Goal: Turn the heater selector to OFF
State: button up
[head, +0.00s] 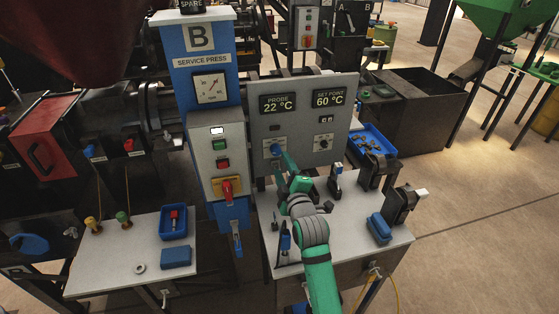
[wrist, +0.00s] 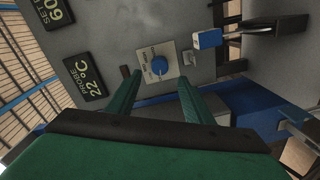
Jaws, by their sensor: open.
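A blue round selector knob (wrist: 159,66) sits on a pale labelled plate on the grey control panel, below the probe display. In the wrist view the knob appears between and just beyond the fingertips, with no clear contact. A second, dark knob (head: 322,142) sits on a plate under the set point display.
The probe display (head: 278,103) reads 22 °C and the set point display (head: 329,97) 60 °C. The blue press column with a red switch (head: 227,190) stands left of the panel.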

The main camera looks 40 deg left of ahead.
jog(key=shift+v, duration=1.9)
